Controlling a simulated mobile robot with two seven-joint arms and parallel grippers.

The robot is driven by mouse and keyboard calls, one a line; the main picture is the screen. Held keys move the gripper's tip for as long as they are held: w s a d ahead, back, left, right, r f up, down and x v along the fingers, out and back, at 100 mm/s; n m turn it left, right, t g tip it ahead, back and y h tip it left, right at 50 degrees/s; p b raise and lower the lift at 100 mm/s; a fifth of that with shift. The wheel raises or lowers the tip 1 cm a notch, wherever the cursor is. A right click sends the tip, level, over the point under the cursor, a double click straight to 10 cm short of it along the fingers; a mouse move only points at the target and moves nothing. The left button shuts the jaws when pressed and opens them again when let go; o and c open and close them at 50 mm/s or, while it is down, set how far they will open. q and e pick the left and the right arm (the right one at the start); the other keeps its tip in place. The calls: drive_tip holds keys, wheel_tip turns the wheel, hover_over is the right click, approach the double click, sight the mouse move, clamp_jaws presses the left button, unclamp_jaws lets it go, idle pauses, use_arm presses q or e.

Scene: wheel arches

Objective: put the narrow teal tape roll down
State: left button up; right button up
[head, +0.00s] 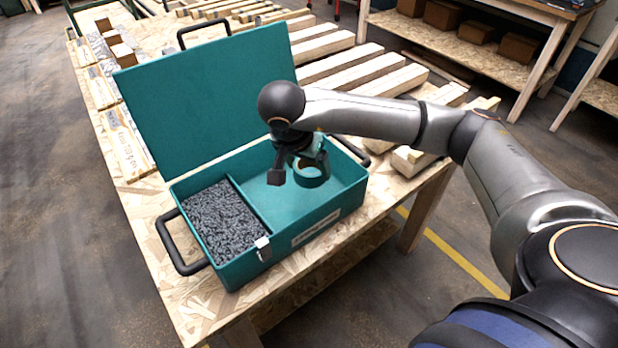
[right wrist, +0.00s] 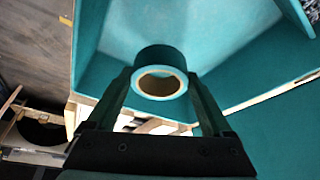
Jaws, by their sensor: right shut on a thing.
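The narrow teal tape roll (head: 311,173) is held by my right gripper (head: 306,165), over the larger empty compartment of the teal toolbox (head: 352,192). In the right wrist view the roll (right wrist: 160,62) sits between the two fingers (right wrist: 160,88), its pale cardboard core facing the camera. The roll is within the box's outline; I cannot tell whether it touches the floor of the compartment. The toolbox stands open on the table, its lid tilted back. My left gripper is not in view.
The left compartment of the box holds many dark grey small parts (head: 215,217). A divider (head: 248,205) separates it from the larger compartment. Wooden slats (head: 340,70) lie behind the box on the chipboard table (head: 185,300). The box's black handle (head: 180,245) sticks out at left.

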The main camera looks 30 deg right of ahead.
drive_tip(key=shift+w+d+f, duration=0.25)
drive_tip(key=shift+f, duration=0.2)
drive_tip(key=shift+w+d+f, duration=0.25)
drive_tip(key=shift+f, duration=0.2)
drive_tip(key=shift+w+d+f, duration=0.1)
drive_tip(key=shift+f, duration=0.8)
drive_tip(key=shift+w+d+f, duration=0.1)
drive_tip(key=shift+f, duration=0.8)
drive_tip(key=shift+f, duration=0.1)
drive_tip(key=o, duration=1.1)
drive_tip(key=shift+o, duration=0.2)
drive_tip(key=v, duration=1.2)
drive_tip(key=shift+p, duration=0.3)
drive_tip(key=shift+s, duration=0.15)
